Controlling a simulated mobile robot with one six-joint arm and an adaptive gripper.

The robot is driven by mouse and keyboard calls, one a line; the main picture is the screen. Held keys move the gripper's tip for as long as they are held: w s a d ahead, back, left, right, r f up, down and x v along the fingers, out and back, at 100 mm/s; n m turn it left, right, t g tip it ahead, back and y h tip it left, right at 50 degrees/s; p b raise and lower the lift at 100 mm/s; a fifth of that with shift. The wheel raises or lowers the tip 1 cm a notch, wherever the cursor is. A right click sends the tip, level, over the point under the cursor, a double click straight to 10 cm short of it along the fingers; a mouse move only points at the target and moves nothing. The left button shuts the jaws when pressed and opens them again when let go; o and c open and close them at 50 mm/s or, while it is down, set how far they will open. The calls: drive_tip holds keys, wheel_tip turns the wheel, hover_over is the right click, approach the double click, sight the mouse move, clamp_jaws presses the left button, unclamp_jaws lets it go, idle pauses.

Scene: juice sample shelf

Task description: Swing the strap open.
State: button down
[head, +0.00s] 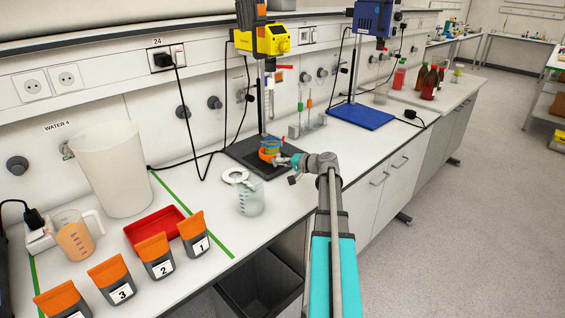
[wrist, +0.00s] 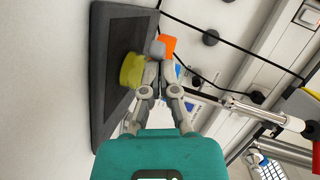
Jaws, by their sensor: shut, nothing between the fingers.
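A small round orange and yellow holder (head: 269,149) stands on the dark base plate (head: 240,151) of the stirrer stand. In the wrist view its yellow rounded part (wrist: 131,70) and an orange piece (wrist: 168,44) show beside my fingertips. I cannot clearly pick out the strap or tell whether it is open. My gripper (head: 284,161) reaches in from the right, close beside the holder. In the wrist view my gripper (wrist: 159,63) is shut and empty, with its fingertips at a small grey block (wrist: 157,49); contact is unclear.
A glass beaker (head: 251,198) and a white ring (head: 235,176) are left of my gripper. The stand's rod (head: 261,100) rises behind the holder under the yellow stirrer motor (head: 272,39). Several tubes in a rack (head: 305,125) stand behind. A blue plate (head: 361,116) lies further right.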

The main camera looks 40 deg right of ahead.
drive_tip(key=shift+a, duration=0.15)
drive_tip(key=shift+w+a, duration=0.2)
drive_tip(key=shift+a, duration=1.1)
drive_tip(key=shift+w+a, duration=0.35)
drive_tip(key=shift+a, duration=0.4)
drive_tip(key=shift+w+a, duration=0.35)
drive_tip(key=shift+a, duration=0.35)
drive_tip(key=shift+s+d+r+p, duration=0.35)
drive_tip(key=shift+s+d, duration=0.05)
drive_tip(key=shift+s, duration=0.15)
drive_tip(key=s+r+p, duration=0.3)
drive_tip(key=s, duration=0.8)
drive_tip(key=shift+s, duration=0.2)
